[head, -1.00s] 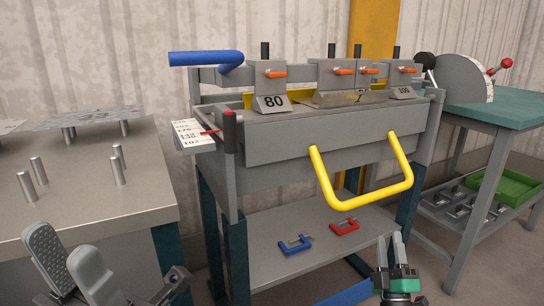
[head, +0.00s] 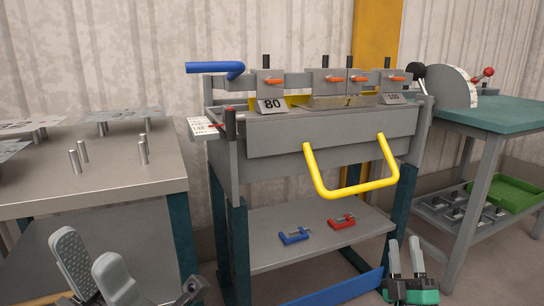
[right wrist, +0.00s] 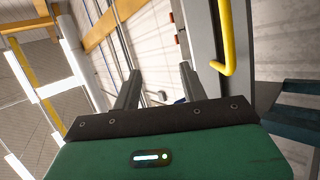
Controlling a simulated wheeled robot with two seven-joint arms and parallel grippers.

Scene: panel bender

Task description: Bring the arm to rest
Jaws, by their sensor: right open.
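My left gripper (head: 97,272) shows at the lower left of the head view, its two grey padded fingers apart and nothing between them. My right gripper (head: 405,257) is at the lower right of the head view, in front of the bender's lower shelf, with its fingers pointing up. It is open and empty; the right wrist view also shows its two fingers (right wrist: 160,92) apart with nothing between them. The panel bender (head: 330,135) stands ahead with its yellow handle (head: 355,190) hanging at the front. In the right wrist view the yellow handle (right wrist: 228,45) is beyond the fingers, apart from them.
A grey table (head: 90,185) with metal pins and sheet plates is at the left. A blue clamp (head: 294,236) and a red clamp (head: 341,221) lie on the lower shelf. A teal-topped bench (head: 500,113) with a green tray (head: 508,195) stands at the right.

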